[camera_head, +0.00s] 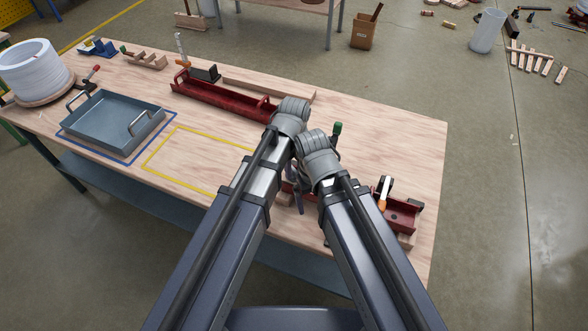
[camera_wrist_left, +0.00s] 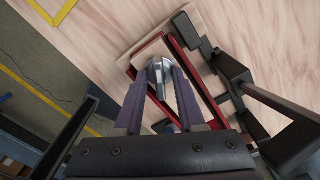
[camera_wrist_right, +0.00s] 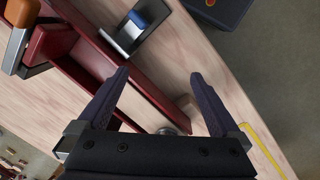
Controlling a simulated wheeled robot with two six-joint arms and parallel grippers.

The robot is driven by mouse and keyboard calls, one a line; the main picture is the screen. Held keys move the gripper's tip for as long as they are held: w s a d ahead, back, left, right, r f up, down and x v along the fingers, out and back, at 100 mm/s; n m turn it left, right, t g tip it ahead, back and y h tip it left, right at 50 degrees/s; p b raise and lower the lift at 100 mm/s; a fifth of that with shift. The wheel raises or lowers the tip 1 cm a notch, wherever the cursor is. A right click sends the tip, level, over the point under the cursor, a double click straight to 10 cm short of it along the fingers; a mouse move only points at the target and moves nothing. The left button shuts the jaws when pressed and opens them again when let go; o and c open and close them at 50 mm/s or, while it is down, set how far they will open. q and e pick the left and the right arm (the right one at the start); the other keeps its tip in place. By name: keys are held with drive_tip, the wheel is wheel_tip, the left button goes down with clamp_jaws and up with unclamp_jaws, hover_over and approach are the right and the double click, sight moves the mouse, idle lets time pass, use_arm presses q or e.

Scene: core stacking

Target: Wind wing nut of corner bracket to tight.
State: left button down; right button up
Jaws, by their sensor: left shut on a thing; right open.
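In the left wrist view, a silver wing nut (camera_wrist_left: 158,68) sits between the tips of my left gripper (camera_wrist_left: 157,80), which is shut on it. Red metal, seemingly the corner bracket (camera_wrist_left: 186,62), frames the nut on a wooden piece. In the head view, my left gripper (camera_head: 298,199) shows only as a purple finger below the wrists; the bracket is mostly hidden by my arms. My right gripper (camera_wrist_right: 160,88) is open and empty, its fingers either side of a red channel (camera_wrist_right: 158,92). A small silver round part (camera_wrist_right: 168,130) shows near its palm, partly hidden.
A red channel with an orange-handled clamp (camera_head: 382,194) stands at the right end of the table (camera_head: 425,150). A green handle (camera_head: 337,129) rises beside my wrists. A long red tray (camera_head: 215,99) and a blue-grey tray (camera_head: 115,128) lie left. The yellow-outlined area (camera_head: 195,160) is clear.

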use_arm(q)
drive_tip(key=m, duration=0.4)
drive_tip(key=shift+m, duration=0.4)
drive_tip(key=m, duration=0.4)
drive_tip(key=shift+m, duration=0.4)
drive_tip(key=shift+c, duration=2.2)
unclamp_jaws()
